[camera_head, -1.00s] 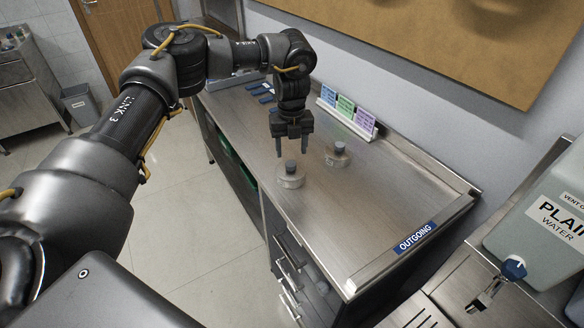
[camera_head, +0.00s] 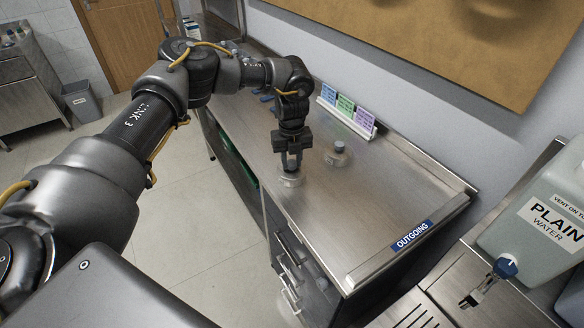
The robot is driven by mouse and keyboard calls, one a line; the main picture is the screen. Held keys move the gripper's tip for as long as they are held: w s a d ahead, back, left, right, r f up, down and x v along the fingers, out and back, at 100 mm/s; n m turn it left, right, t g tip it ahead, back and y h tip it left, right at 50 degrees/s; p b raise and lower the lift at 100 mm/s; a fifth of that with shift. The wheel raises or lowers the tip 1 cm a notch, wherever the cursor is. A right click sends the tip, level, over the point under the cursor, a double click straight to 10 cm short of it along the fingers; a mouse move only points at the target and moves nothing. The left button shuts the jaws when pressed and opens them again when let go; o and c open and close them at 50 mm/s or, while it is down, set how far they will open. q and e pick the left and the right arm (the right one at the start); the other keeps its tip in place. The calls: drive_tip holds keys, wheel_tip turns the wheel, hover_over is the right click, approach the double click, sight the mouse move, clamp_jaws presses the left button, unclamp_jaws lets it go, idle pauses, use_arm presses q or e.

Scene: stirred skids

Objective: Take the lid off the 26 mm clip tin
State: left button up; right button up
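The nearer tin (camera_head: 291,181) is under my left gripper (camera_head: 291,165), which points straight down. Its two fingers are close together on either side of the knob and appear shut on it. The tin rests on the bench, its lid seated as far as I can see. The other tin (camera_head: 338,158) stands apart, behind and to the right, knob upright. The size marks on both tins are too small to read. My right gripper is not in view.
A rack of coloured cards (camera_head: 346,112) stands along the wall behind the tins. An "OUTGOING" label (camera_head: 412,236) marks the bench's right end, where the top is clear. A water container (camera_head: 540,215) with a tap stands at the far right.

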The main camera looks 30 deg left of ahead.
sight(292, 163)
use_arm(q)
drive_tip(key=c, duration=0.4)
drive_tip(key=shift+c, duration=0.2)
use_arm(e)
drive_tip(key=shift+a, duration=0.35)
